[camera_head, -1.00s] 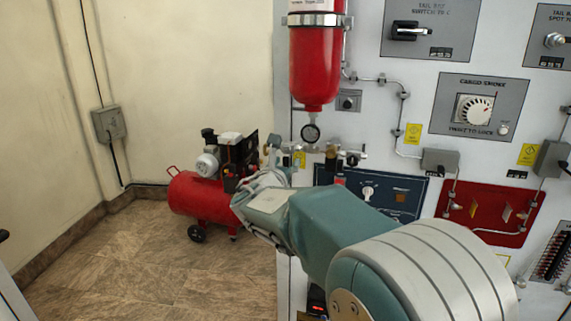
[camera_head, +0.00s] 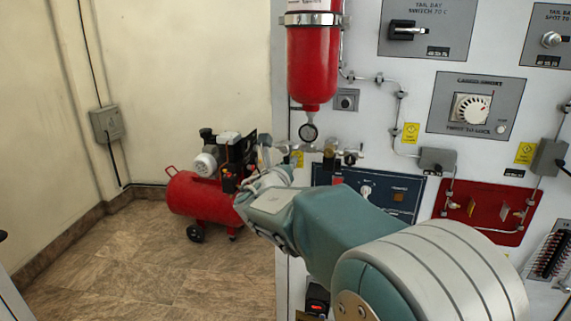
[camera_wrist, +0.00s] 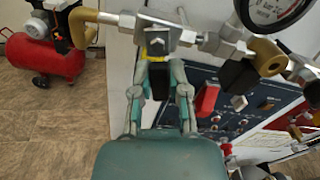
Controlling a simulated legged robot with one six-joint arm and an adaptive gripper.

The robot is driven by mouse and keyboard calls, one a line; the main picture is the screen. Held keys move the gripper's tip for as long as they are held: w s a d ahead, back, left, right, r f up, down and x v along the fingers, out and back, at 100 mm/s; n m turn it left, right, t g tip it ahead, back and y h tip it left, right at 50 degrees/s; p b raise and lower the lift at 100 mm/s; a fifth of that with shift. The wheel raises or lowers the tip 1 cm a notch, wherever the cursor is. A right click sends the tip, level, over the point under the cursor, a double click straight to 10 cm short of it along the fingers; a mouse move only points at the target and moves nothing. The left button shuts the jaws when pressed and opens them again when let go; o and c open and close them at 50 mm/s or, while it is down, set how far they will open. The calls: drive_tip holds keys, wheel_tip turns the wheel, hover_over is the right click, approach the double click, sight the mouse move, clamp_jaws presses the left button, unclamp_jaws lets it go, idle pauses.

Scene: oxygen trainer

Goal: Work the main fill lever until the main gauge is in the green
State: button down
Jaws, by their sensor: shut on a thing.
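The main gauge (camera_head: 308,132) is a small round dial below the red cylinder. It also shows, cut off, at the top of the wrist view (camera_wrist: 268,8); I cannot read its needle against a green band. My gripper (camera_wrist: 157,78) is below the metal pipe fittings, its two fingers on either side of a grey piece with a pale chevron, which looks like the main fill lever (camera_wrist: 157,40). The fingers are shut on it. In the head view my gripper (camera_head: 272,176) is partly hidden by my own wrist, and the grip itself is hard to see.
A red cylinder (camera_head: 312,62) hangs above the gauge. Pipe fittings (camera_head: 328,150) stick out from the white panel. A blue switch panel (camera_head: 405,193) and a red panel (camera_head: 487,208) are to the right. A red compressor (camera_head: 197,194) stands on the open tiled floor (camera_head: 130,250) at left.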

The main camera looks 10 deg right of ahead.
drive_tip(key=shift+s+d+r+n, duration=0.1)
drive_tip(key=shift+d+r+n, duration=0.1)
drive_tip(key=shift+n, duration=0.7)
drive_tip(key=shift+s+d+r+n, duration=0.1)
drive_tip(key=shift+d+n, duration=0.05)
drive_tip(key=shift+n, duration=0.75)
drive_tip(key=c, duration=0.6)
unclamp_jaws()
drive_tip(key=shift+a, duration=0.1)
drive_tip(key=v, duration=1.2)
drive_tip(key=shift+w+a+f, duration=0.1)
drive_tip(key=shift+f, duration=0.05)
